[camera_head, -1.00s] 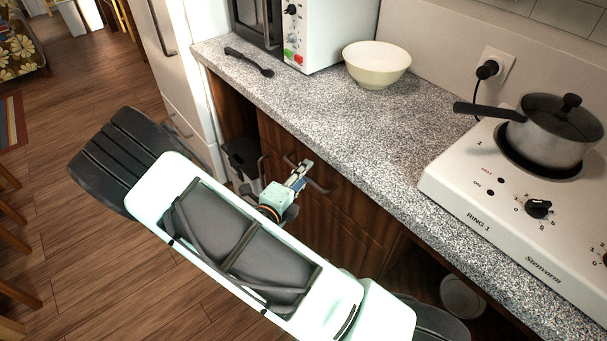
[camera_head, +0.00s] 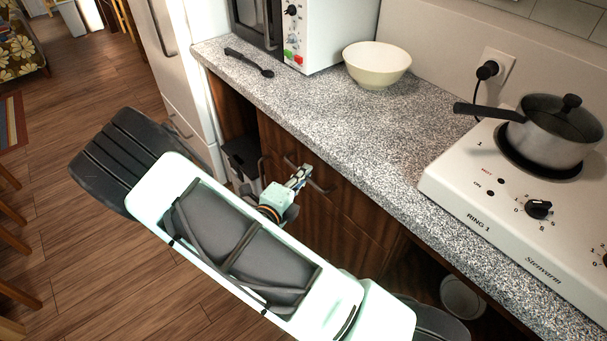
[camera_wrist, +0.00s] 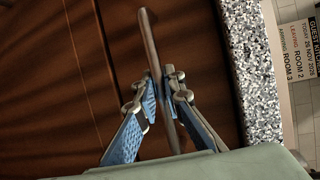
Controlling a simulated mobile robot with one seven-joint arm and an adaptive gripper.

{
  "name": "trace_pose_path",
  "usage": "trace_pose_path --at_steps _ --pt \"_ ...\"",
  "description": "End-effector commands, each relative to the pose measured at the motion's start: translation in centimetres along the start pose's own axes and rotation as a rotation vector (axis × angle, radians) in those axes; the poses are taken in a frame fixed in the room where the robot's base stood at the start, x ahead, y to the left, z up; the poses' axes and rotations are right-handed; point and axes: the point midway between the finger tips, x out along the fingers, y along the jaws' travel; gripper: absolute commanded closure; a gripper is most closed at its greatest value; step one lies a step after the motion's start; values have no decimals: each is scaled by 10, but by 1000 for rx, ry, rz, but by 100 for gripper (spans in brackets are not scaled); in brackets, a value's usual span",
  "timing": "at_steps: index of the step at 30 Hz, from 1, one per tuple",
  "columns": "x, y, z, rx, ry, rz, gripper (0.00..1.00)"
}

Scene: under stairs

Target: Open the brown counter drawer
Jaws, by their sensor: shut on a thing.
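The brown counter drawer (camera_head: 348,203) has a dark wood front just under the speckled worktop. Its front also shows in the wrist view (camera_wrist: 200,45), and it looks closed. Its metal bar handle (camera_wrist: 150,40) runs lengthwise between my fingers in the wrist view, and its end shows in the head view (camera_head: 325,189). My gripper (camera_head: 302,174) is at the drawer front. In the wrist view my gripper (camera_wrist: 164,88) is shut on the handle, with one blue-padded finger on each side. My arm hides part of the cabinet below.
The worktop (camera_head: 345,125) overhangs close to my gripper. It carries a bowl (camera_head: 377,64), a black spoon (camera_head: 249,62), a microwave (camera_head: 317,30) and a hob (camera_head: 470,190) with a pot (camera_head: 550,135). Open wooden floor (camera_head: 80,190) lies to the left.

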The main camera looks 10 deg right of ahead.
Motion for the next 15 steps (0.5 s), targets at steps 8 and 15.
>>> trace_pose_path --at_steps 8,15 --pt "-14 1 6 0 -2 -1 100" --pt "-58 10 25 0 -4 2 100"
